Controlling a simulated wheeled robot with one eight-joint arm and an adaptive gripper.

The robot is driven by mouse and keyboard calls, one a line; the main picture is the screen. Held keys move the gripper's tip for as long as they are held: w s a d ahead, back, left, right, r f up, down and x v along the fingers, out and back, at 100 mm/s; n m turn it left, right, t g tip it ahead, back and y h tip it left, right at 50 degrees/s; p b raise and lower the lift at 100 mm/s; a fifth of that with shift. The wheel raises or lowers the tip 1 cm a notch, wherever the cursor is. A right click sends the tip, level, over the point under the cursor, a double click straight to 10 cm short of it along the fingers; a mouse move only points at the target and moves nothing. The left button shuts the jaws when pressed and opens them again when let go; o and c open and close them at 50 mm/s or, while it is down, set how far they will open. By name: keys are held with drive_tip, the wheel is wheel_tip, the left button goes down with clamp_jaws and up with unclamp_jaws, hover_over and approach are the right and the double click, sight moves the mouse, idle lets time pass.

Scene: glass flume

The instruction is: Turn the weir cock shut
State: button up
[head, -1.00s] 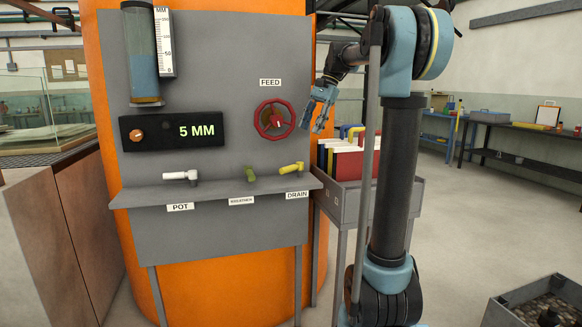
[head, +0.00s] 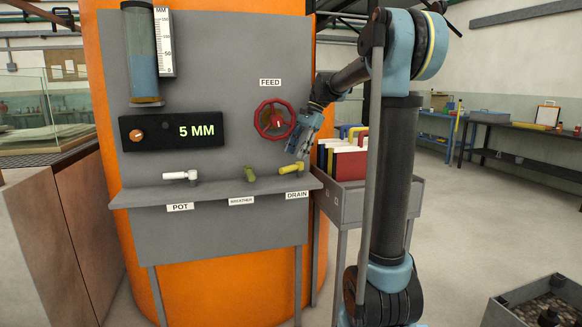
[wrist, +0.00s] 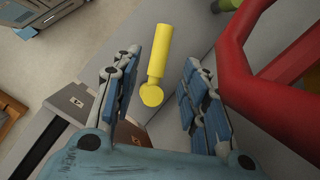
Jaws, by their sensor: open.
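Three small lever cocks sit on the panel's ledge: a white one (head: 180,175) above the label POT, a green one (head: 250,174) above a label that seems to read BREATHER, and a yellow one (head: 291,168) above DRAIN. I see no label reading weir. My gripper (head: 298,158) is open and empty, pointing down just above the yellow cock. In the wrist view, the yellow cock (wrist: 158,60) shows in the gap between the fingers (wrist: 160,80), with no clear contact. The green cock (wrist: 225,5) is at the top edge.
The red FEED wheel (head: 274,119) is just left of my gripper, and large at the right in the wrist view (wrist: 250,75). A grey cart (head: 345,200) with upright coloured folders (head: 348,163) stands close on the right. A panel display (head: 172,131) reads 5 MM.

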sight(292, 168)
drive_tip(key=shift+x, duration=3.05)
clamp_jaws()
